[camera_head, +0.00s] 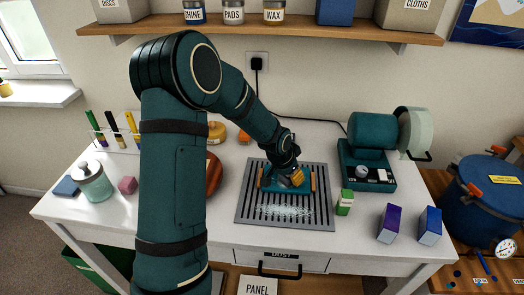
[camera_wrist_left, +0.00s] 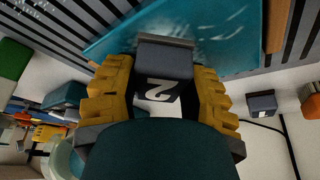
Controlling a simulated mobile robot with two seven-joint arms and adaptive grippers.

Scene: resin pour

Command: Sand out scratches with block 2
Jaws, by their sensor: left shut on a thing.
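My left gripper (camera_head: 291,178) reaches in from the left over the slotted grey grate (camera_head: 244,212). In the left wrist view its yellow fingers (camera_wrist_left: 160,88) are shut on block 2 (camera_wrist_left: 163,72), a dark grey block with a white "2". A glossy teal panel (camera_head: 270,183) lies on the grate between two orange-brown strips. In the left wrist view the panel (camera_wrist_left: 225,32) shows white scratch-like streaks, and the block is at its edge; I cannot tell if they touch. The gripper hides part of the panel in the head view. My right gripper is not in view.
White dust lies on the grate's front. Right of it stand a green-and-white box (camera_head: 344,203), a purple box (camera_head: 390,223), a blue box (camera_head: 430,226) and a teal machine with a wheel (camera_head: 368,135).

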